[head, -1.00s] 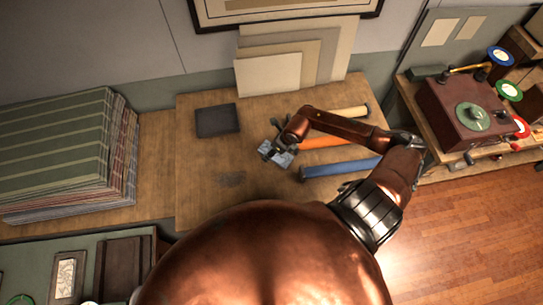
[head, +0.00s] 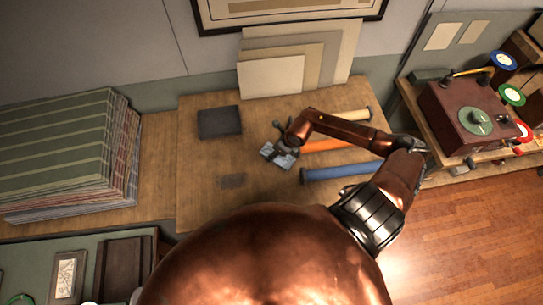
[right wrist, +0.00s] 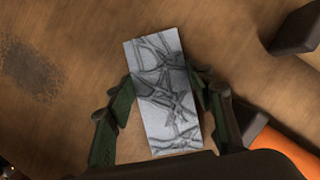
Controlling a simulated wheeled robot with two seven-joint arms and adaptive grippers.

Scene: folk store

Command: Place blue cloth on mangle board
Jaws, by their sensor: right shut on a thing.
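My right gripper (right wrist: 167,92) is shut on a pale grey-blue rectangular piece (right wrist: 165,115) with dark branching lines, which lies between its green-padded fingers. The same piece (head: 270,153) shows in the head view, over the middle of the wooden table. I cannot tell whether it touches the table. A blue roll (head: 342,169) lies on the table to the right of the gripper. A dark flat slab (head: 219,122) lies behind and left of the gripper; I cannot tell whether it is the mangle board. My left gripper is out of view.
An orange roll (head: 322,146) and a cream roll (head: 350,117) lie beside and behind the right arm. Pale panels (head: 272,76) lean on the wall. Striped stacked sheets (head: 60,150) stand at left. A red-brown machine (head: 465,115) stands at right. The table's front left is clear.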

